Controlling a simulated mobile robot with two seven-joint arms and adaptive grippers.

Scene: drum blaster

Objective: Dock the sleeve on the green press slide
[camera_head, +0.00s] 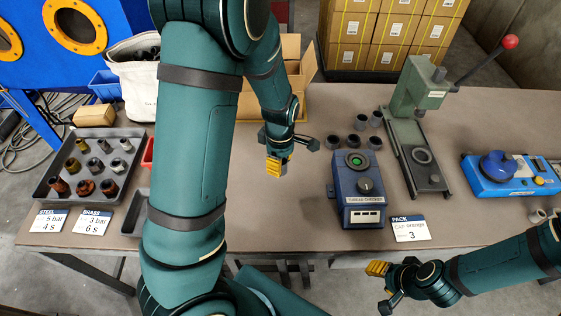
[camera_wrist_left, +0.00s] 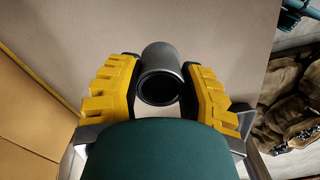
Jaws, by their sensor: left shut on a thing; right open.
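My left gripper (camera_head: 277,164) is shut on a grey metal sleeve (camera_wrist_left: 161,72). The sleeve sits between the yellow finger pads in the left wrist view, its open dark end facing the camera. In the head view the gripper hangs over the table, left of the blue thread checker (camera_head: 358,188), and mostly hides the sleeve. The green press (camera_head: 417,88) stands at the back right with a red-knobbed lever. Its dark slide (camera_head: 408,133) runs toward the front and carries a round seat (camera_head: 422,156). The slide is well right of my left gripper. My right gripper (camera_head: 380,281) is open and empty at the table's front.
Several dark sleeves (camera_head: 361,122) stand between the thread checker and the press. A blue device (camera_head: 512,175) lies right of the press. A tray of fittings (camera_head: 90,165) is at left. An open carton (camera_head: 262,106) stands behind my left arm.

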